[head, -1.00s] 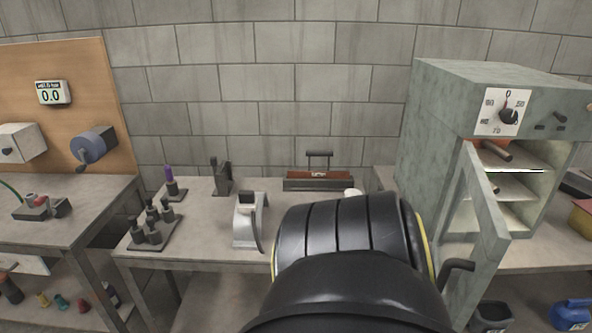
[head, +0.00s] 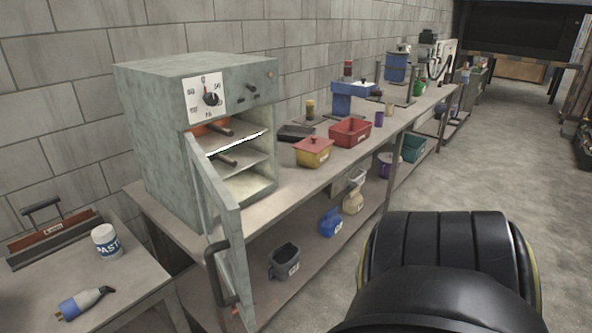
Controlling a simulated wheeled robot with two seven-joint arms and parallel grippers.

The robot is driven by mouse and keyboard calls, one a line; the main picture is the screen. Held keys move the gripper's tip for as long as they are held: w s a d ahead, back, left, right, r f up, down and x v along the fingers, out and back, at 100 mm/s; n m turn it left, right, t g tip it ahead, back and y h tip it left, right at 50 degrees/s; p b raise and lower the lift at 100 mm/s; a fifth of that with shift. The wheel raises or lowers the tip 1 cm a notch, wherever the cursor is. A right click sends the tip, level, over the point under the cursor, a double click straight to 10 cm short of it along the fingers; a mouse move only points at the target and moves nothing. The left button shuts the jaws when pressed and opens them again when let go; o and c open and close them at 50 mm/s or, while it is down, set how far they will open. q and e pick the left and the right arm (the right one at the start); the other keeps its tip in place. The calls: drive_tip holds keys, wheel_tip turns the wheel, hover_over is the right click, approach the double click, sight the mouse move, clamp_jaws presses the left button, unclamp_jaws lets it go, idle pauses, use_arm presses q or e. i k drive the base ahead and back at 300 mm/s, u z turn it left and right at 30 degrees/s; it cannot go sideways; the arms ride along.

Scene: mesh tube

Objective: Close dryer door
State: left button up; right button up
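The dryer (head: 160,140) is a grey-green box with a dial on its upper front, standing on a bench in the left half of the head view. Its door (head: 232,262) stands open, hinged at the left side of the opening and swung out toward me, with a dark handle (head: 216,272) on it. The lit shelves inside (head: 240,160) are visible, with brownish rod-like items on them. A black ribbed arm part of mine fills the lower right. Neither gripper shows, so their distance from the door cannot be seen.
A yellow bin (head: 313,153) and a red bin (head: 350,132) stand right of the dryer on the bench. Grey floor (head: 450,170) is open at right.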

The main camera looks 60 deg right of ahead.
sight(221, 216)
drive_tip(key=z, duration=1.5)
drive_tip(key=i, duration=0.5)
drive_tip(key=z, duration=0.45)
drive_tip(key=k, duration=0.6)
drive_tip(key=z, duration=0.3)
